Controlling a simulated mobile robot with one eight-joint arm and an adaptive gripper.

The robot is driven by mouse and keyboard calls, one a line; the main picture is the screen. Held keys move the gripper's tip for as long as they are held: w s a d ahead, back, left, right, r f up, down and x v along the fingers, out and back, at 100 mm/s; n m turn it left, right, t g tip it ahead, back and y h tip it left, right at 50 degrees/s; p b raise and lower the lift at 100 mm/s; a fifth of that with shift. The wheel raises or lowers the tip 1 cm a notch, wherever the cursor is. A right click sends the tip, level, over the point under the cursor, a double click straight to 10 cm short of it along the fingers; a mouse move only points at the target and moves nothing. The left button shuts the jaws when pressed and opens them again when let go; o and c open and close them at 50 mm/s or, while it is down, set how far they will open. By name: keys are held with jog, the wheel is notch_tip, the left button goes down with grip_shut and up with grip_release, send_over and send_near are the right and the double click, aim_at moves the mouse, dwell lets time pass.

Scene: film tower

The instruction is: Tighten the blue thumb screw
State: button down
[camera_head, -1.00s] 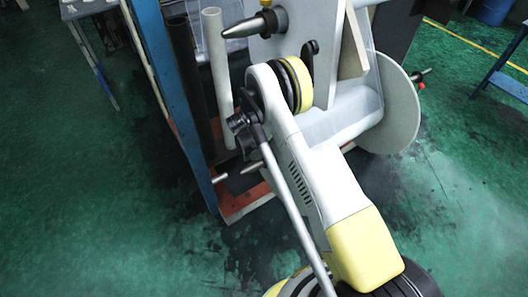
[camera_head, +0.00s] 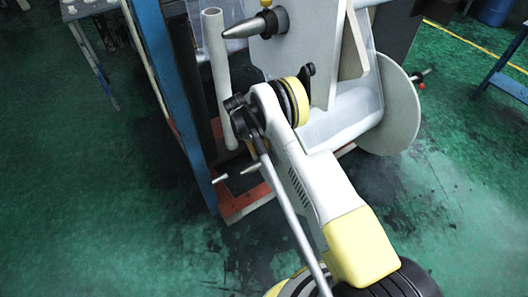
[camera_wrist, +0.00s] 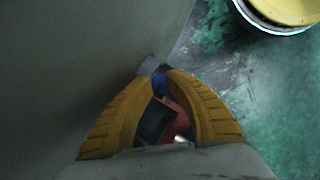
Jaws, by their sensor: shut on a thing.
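The blue thumb screw (camera_wrist: 159,84) shows in the wrist view, between the tips of the two yellow ridged fingers of my gripper (camera_wrist: 160,78). The fingers are closed in on it from both sides. Only a small part of the screw shows. A red and dark block (camera_wrist: 172,118) shows in the gap between the fingers, behind or below the screw. In the head view the screw and fingertips are hidden behind my arm.
The film tower has a blue post (camera_head: 175,100), a pale tube (camera_head: 216,65), a grey cone (camera_head: 250,26) and a pale disc (camera_head: 400,105). A large grey surface (camera_wrist: 70,60) fills the wrist view's left. Green floor (camera_head: 90,200) lies open at left.

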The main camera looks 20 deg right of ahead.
jog(key=shift+d+m+g+y, duration=0.1)
jog(key=shift+m+g+y, duration=0.45)
jog(key=shift+m, duration=1.05)
jog(key=c, duration=1.2)
grip_release()
